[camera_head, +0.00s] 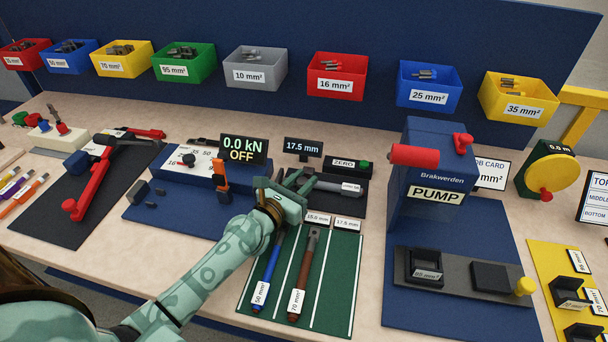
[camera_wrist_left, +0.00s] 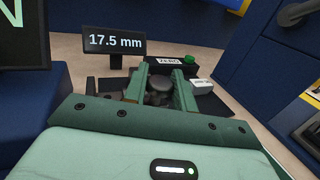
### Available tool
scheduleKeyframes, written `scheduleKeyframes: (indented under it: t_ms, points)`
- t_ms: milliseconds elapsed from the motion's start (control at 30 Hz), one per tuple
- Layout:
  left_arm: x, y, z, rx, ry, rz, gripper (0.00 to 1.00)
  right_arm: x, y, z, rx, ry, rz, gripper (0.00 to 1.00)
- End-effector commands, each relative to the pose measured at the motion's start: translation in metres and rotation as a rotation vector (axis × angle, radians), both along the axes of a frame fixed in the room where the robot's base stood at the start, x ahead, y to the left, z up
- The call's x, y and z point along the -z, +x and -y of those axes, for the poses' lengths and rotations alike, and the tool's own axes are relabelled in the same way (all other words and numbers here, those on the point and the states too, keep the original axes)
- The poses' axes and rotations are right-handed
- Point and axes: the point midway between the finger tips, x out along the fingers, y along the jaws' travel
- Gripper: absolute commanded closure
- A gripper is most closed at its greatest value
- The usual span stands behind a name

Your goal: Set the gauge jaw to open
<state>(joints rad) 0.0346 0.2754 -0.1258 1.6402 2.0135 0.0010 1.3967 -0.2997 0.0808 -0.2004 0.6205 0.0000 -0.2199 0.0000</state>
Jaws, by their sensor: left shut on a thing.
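My left gripper (camera_head: 297,184) reaches in from the lower left, over the gauge on its dark base (camera_head: 350,203). In the left wrist view, the fingers (camera_wrist_left: 160,88) are shut on a dark round gauge jaw knob (camera_wrist_left: 159,92). The gripper partly hides the gauge, so I cannot tell the jaw's exact position. The gauge display (camera_head: 303,147) reads 17.5 mm; it also shows in the left wrist view (camera_wrist_left: 114,48). The grey gauge body (camera_head: 340,187) extends right of the gripper. My right gripper is not in view.
A ZERO box with a green button (camera_head: 364,164) stands behind the gauge. A green mat (camera_head: 335,270) with a blue and a brown cable lies in front. The blue PUMP unit (camera_head: 432,165) stands right; the press with the 0.0 kN OFF display (camera_head: 243,149) stands left.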

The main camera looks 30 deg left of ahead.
Motion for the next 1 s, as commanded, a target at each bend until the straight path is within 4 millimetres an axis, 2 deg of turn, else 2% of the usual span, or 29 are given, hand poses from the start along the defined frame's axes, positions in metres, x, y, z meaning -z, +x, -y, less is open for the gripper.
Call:
scheduleKeyframes:
  t_ms: [267,300,333,600,733,867,1000]
  points:
    - [0.001,-0.004,0.002,0.002,0.0,-0.003,1.0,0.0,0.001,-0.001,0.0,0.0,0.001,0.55]
    - [0.001,-0.004,0.002,0.002,0.0,-0.003,0.63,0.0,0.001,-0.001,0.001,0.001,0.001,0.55]
    - [0.001,-0.004,0.002,0.002,0.0,-0.003,0.55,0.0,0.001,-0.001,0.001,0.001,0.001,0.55]
    - [0.001,-0.004,0.001,0.001,0.0,-0.001,0.55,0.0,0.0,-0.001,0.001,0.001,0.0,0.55]
    - [0.001,-0.013,0.0,0.001,0.0,-0.002,0.55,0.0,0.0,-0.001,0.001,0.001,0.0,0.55]
    - [0.002,-0.038,-0.004,0.001,0.001,-0.004,0.55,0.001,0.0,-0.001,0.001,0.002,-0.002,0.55]
    - [0.005,-0.076,-0.009,0.0,0.0,-0.007,0.55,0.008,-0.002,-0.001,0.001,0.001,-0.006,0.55]
